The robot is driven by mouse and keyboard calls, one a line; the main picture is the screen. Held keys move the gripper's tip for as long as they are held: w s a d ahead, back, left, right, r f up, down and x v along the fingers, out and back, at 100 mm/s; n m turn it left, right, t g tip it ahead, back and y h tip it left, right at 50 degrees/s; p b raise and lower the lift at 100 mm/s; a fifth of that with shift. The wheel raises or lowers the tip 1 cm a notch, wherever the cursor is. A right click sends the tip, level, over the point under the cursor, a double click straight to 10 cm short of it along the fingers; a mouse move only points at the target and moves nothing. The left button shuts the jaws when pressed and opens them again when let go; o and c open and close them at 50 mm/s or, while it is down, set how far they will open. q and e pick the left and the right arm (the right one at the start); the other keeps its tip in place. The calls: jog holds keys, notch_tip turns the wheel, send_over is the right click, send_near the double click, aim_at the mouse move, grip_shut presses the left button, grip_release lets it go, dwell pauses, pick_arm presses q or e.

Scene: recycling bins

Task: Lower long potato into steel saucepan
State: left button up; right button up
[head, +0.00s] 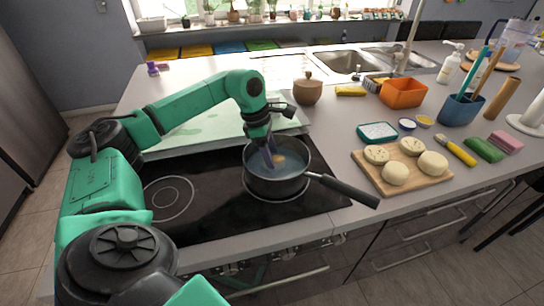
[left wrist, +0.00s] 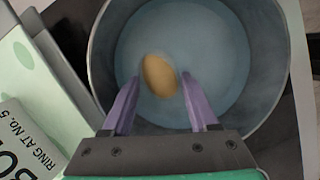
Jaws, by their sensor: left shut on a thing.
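The steel saucepan (head: 277,185) stands on the black cooktop, its dark handle pointing to the lower right. It holds bluish water and fills most of the left wrist view (left wrist: 270,110). The long potato (left wrist: 159,76) is yellow-brown and oval; in the head view the potato (head: 279,159) shows inside the pan's rim. My left gripper (head: 272,160) reaches down into the pan, its purple fingers on either side of the potato, shut on it. The left wrist view shows the gripper (left wrist: 160,95) from above. How deep the potato sits in the water is hard to tell. My right gripper is not in view.
A wooden board (head: 412,180) with several pale round pieces lies right of the pan, near its handle (head: 345,189). A brown lidded pot (head: 307,91) stands behind. An orange tub (head: 403,93) and a blue utensil holder (head: 459,109) stand farther right. The cooktop's left burner (head: 168,199) is empty.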

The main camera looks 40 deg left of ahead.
pick_arm(q)
jog(key=o, duration=1.5)
jog(key=v, duration=1.4)
jog(key=shift+r, duration=0.3)
